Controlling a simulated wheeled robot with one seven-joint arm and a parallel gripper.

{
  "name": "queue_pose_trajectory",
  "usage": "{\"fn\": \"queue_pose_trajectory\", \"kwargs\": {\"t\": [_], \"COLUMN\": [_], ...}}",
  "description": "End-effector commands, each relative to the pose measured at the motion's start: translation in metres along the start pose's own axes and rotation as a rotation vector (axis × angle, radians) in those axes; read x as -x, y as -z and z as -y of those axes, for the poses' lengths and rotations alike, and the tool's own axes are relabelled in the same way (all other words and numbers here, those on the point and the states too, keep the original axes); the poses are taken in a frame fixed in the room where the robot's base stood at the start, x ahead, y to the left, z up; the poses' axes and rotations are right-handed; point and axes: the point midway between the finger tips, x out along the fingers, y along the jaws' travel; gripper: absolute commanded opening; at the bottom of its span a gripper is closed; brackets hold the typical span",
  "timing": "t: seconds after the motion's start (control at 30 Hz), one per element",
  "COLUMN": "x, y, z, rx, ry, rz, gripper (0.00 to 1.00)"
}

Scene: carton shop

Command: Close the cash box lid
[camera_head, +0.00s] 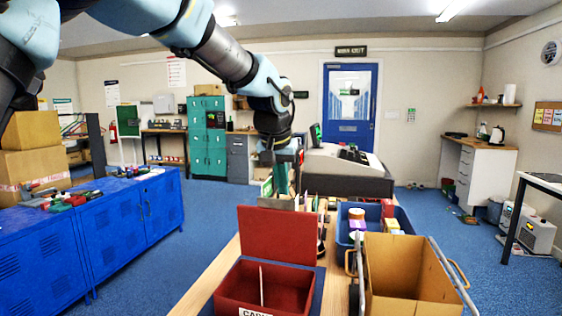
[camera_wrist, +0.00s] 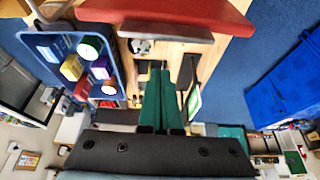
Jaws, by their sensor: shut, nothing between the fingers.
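The red cash box (camera_head: 300,301) stands on the wooden counter at the bottom of the head view, with a partly visible white label on its front. Its lid (camera_head: 277,233) stands up, open, at the far side of the box. A thin pale upright piece shows inside the box. My gripper (camera_head: 281,190) is beyond and above the lid, pointing down, apart from it. In the wrist view the green fingers (camera_wrist: 159,68) are together and empty. The red lid also shows along the top edge of the wrist view (camera_wrist: 180,12).
A cardboard carton (camera_head: 412,290) stands to the right of the box. Behind it are a blue tray (camera_head: 344,225) with small packs and a cash register (camera_head: 342,178). The blue tray also shows in the wrist view (camera_wrist: 46,101). Blue cabinets (camera_head: 110,232) stand apart on the left.

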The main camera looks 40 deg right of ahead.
Motion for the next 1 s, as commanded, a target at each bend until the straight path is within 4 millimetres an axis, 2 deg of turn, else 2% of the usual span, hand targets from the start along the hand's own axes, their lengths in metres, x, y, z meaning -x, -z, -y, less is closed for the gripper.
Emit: {"fn": "queue_pose_trajectory", "kwargs": {"t": [0.03, 0.3, 1.0], "x": [0.01, 0.016, 0.012], "y": [-0.007, -0.031, -0.034], "z": [0.0, 0.0, 0.0], "rx": [-0.001, 0.0, 0.0], "ry": [0.001, 0.0, 0.0], "rz": [-0.002, -0.003, -0.04], "gripper": [0.0, 0.0, 0.0]}}
